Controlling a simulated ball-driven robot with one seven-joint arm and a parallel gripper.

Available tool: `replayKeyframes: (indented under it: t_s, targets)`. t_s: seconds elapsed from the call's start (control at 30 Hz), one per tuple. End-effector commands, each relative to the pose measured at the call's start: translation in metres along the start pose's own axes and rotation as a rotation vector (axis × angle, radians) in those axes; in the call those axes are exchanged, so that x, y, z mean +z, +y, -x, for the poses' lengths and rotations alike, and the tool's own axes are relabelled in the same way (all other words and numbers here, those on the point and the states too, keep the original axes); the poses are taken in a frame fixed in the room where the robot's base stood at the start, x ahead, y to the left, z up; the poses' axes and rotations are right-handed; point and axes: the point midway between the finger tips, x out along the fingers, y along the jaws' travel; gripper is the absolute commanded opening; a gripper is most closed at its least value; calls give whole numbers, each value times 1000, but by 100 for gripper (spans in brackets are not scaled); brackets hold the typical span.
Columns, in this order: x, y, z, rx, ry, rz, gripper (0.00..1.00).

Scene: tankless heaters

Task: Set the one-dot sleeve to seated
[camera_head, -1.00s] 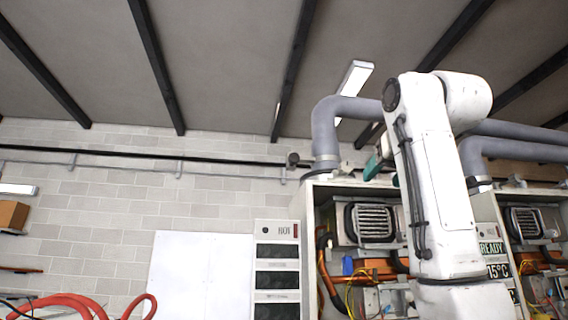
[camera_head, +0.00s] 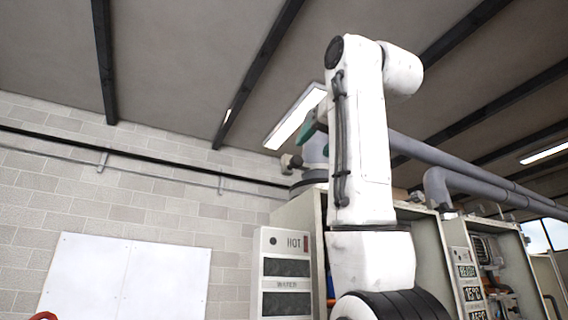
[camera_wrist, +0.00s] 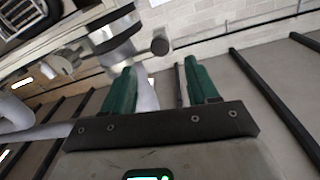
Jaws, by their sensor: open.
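My gripper (camera_wrist: 159,66) has two green fingers spread apart with nothing held between them. In the head view a green part of it (camera_head: 309,133) shows behind my white arm, high beside the heater's flue. A metallic collar (camera_wrist: 116,42) around the grey flue pipe lies just beyond the fingers in the wrist view, with a dark round knob (camera_wrist: 160,43) sticking out beside it. The knob (camera_head: 290,163) also shows in the head view, left of the pipe above the cabinet. No dot marks can be read, so I cannot tell whether this collar is the one-dot sleeve or whether it is seated.
The near heater cabinet (camera_head: 310,211) with its HOT panel (camera_head: 286,275) stands behind my arm. A second heater (camera_head: 490,262) is at the right, under grey ducts (camera_head: 455,178). White wall panels (camera_head: 125,278) are at the left. The air under the ceiling is free.

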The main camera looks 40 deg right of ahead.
Motion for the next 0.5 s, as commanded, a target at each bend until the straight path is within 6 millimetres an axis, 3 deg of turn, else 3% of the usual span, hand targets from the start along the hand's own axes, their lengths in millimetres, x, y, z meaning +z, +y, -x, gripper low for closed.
replayKeyframes:
  t_s: [0.5]
  targets:
    - [-2, 0, -85, 1, -4, 1, 59]
